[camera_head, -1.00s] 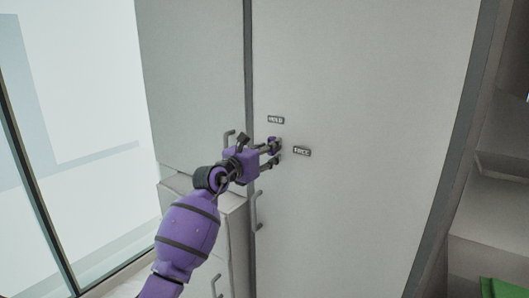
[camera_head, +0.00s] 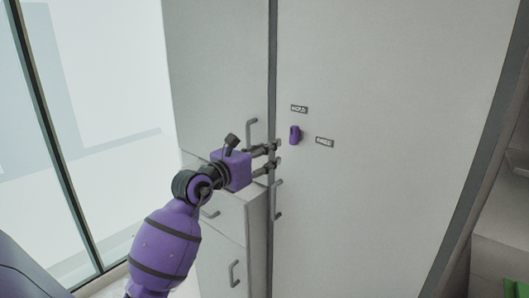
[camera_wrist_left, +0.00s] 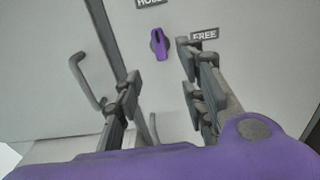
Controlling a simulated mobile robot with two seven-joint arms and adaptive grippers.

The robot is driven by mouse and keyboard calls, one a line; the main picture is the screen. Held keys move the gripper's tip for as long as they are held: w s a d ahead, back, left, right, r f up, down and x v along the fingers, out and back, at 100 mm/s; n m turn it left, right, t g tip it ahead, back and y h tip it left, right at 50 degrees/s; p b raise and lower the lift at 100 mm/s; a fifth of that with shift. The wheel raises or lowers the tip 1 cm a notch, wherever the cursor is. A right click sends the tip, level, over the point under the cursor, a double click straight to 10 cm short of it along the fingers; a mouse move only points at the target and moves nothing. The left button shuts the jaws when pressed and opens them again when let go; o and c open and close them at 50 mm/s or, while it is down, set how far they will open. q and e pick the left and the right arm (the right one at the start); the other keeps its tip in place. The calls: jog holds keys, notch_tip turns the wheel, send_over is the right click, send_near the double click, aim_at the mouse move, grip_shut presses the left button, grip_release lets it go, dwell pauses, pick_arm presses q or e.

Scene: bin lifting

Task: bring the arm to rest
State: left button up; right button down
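My left arm comes in from the lower left in the head view. Its gripper (camera_head: 275,158) is in front of the cabinet, just left of and below a purple knob (camera_head: 295,135), apart from it. In the left wrist view the two fingers of the gripper (camera_wrist_left: 160,85) stand apart with nothing between them. The knob also shows there (camera_wrist_left: 159,43), beyond the fingertips and roughly upright. My right gripper is in neither view.
The tall grey cabinet door (camera_head: 400,100) carries a HOLD label (camera_head: 299,108) and a FREE label (camera_head: 324,142) by the knob. Handles (camera_head: 278,200) stick out near the gripper. A glass panel stands at the left. Shelves are at the right edge.

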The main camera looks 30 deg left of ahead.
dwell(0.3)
pick_arm(q)
jog(key=s+d+r+n+t+h, duration=0.2)
jog(key=d+r+n+t+h, duration=0.15)
jog(key=d+r, duration=0.2)
jog(key=s+f+n+g+y, duration=0.1)
jog(key=s+f+n+y, duration=0.2)
jog(key=f+n, duration=0.7)
jog(key=s+f+n+g+y, duration=0.25)
jog(key=f+n, duration=0.45)
jog(key=f, duration=0.4)
jog(key=s+f+n+y, duration=0.2)
jog(key=s+f+n, duration=0.1)
jog(key=f+n, duration=0.7)
jog(key=s+d+f+n+g, duration=0.25)
jog(key=s+f, duration=0.25)
jog(key=f, duration=0.3)
jog(key=s+d+f+n+g, duration=0.1)
jog(key=s+d+f+g, duration=0.2)
jog(key=s+f, duration=0.4)
jog(key=s+d+f+n+g+h, duration=0.1)
jog(key=s+d+f, duration=0.2)
jog(key=s+f, duration=0.2)
jog(key=s+d+f+n+g, duration=0.2)
jog(key=s+d+f, duration=0.2)
jog(key=s, duration=0.6)
notch_tip(320, 180, down, 2)
jog(key=shift+s+f+h, duration=0.15)
jog(key=shift+f+h, duration=0.05)
jog(key=shift+h, duration=0.2)
